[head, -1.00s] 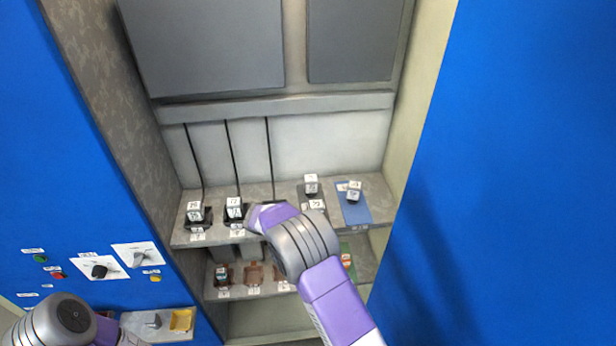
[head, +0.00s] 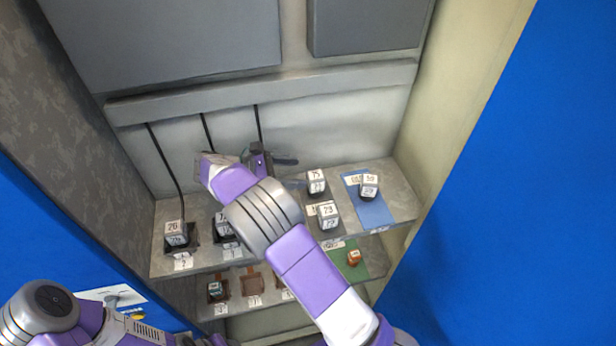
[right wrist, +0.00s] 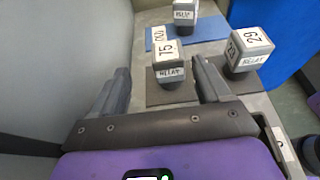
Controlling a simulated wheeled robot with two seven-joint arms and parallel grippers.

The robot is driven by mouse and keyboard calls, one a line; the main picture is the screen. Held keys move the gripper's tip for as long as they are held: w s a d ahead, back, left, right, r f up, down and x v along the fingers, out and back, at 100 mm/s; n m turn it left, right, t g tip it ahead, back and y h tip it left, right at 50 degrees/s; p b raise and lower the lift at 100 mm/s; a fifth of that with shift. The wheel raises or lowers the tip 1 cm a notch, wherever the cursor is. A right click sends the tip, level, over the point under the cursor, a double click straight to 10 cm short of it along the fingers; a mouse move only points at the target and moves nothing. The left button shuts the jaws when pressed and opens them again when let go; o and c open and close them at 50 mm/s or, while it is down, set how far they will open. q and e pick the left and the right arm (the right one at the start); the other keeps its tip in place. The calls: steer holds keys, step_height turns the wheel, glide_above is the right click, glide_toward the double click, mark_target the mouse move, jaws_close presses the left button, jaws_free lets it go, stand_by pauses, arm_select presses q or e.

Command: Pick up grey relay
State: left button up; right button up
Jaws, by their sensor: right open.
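Several pale grey relay cubes with black numbers stand on the upper shelf. One marked 75 (head: 316,181) stands at the back right on a dark pad; it also shows in the right wrist view (right wrist: 168,57). A second relay (head: 327,214) stands in front of it, seen in the right wrist view (right wrist: 248,48) to the right. A third (head: 369,186) stands on a blue mat (head: 376,213). My right gripper (head: 292,172) is open and empty, left of relay 75. In the right wrist view its fingers (right wrist: 161,68) point at that relay, which lies ahead between them. My left gripper is out of view.
Left on the upper shelf (head: 197,259), relay 26 (head: 176,233) and a partly hidden relay (head: 222,225) sit in black sockets below cables. The lower shelf holds brown sockets (head: 251,285) and a green mat (head: 371,262). The back wall is close behind my right gripper.

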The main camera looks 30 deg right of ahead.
mark_target(313, 176)
steer(key=shift+s+d+f, duration=0.15)
steer(key=shift+s+d, duration=0.7)
steer(key=shift+d, duration=0.15)
steer(key=b+x, duration=0.1)
steer(key=x, duration=0.2)
steer(key=shift+d+f, duration=0.25)
steer(key=shift+s+d+f, duration=0.1)
steer(key=shift+s+d, duration=0.05)
steer(key=shift+d, duration=0.25)
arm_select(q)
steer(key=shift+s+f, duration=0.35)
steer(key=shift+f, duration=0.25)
